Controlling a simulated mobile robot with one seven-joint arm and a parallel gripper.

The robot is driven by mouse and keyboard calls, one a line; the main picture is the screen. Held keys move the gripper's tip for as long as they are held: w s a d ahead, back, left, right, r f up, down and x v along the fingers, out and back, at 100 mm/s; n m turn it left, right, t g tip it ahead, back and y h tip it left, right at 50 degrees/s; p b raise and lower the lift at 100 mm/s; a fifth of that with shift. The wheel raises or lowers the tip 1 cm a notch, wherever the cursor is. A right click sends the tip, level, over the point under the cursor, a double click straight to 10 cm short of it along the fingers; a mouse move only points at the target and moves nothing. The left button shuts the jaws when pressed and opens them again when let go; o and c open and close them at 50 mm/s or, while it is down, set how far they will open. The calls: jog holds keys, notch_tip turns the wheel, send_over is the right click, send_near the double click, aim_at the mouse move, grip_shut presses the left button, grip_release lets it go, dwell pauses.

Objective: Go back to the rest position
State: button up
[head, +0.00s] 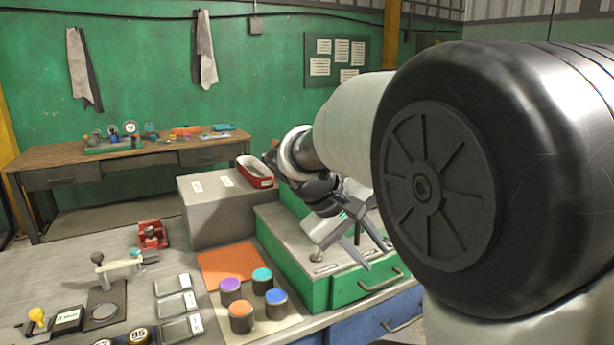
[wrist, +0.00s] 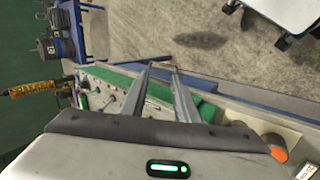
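My gripper (head: 376,258) hangs at the end of my arm over the right part of a green cabinet (head: 318,293) with a grey top. In the head view its two fingers point down and stand apart, near the cabinet's front edge. The wrist view shows the same gripper (wrist: 160,74) with a clear gap between the fingers and nothing held. My large dark arm joint fills the right of the head view and hides what is behind it.
Left of the cabinet are a grey box (head: 215,212) bearing a red tray (head: 255,172), an orange mat (head: 228,263), and several colour-topped cylinders (head: 241,316). A red fixture (head: 151,235) stands on the bench. A wooden table (head: 120,157) is by the green wall.

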jog(key=s+d+m+t+y, duration=0.25)
jog(key=s+m+y, duration=0.35)
jog(key=s, duration=1.6)
notch_tip(320, 180, up, 15)
jog(key=n+p, duration=0.1)
jog(key=p, duration=1.4)
jog(key=shift+a+y, duration=0.25)
jog(key=shift+y, duration=0.05)
jog(key=shift+s+f+t, duration=0.1)
jog(key=shift+t, duration=0.15)
